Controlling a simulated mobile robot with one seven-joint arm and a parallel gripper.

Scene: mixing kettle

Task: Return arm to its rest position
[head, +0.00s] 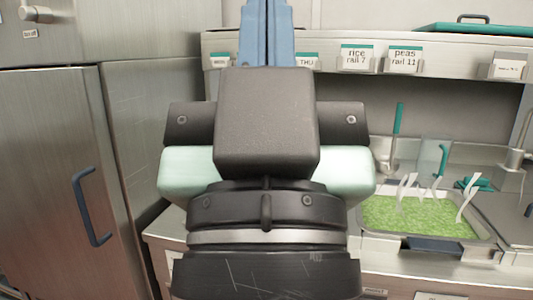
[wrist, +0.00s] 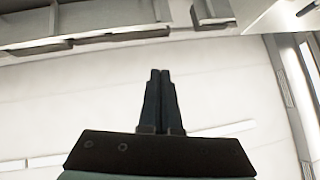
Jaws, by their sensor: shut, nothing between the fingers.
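My gripper (wrist: 161,74) shows in the wrist view with its two dark fingers together and nothing between them. It points toward a pale wall or ceiling surface, and no object is near the fingertips. In the head view my wrist and the gripper's dark body fill the middle of the picture. The blue fingers (head: 266,35) point up, side by side, in front of the shelf unit. The fingertips are cut off by the top edge of the head view.
A steel cabinet (head: 45,150) with a blue handle (head: 90,207) stands at the left. A labelled shelf (head: 430,75) runs behind my gripper. At the right, a tray of green peas (head: 415,217) sits in the counter with white steam-like wisps. A teal-handled tool (head: 398,120) stands behind it.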

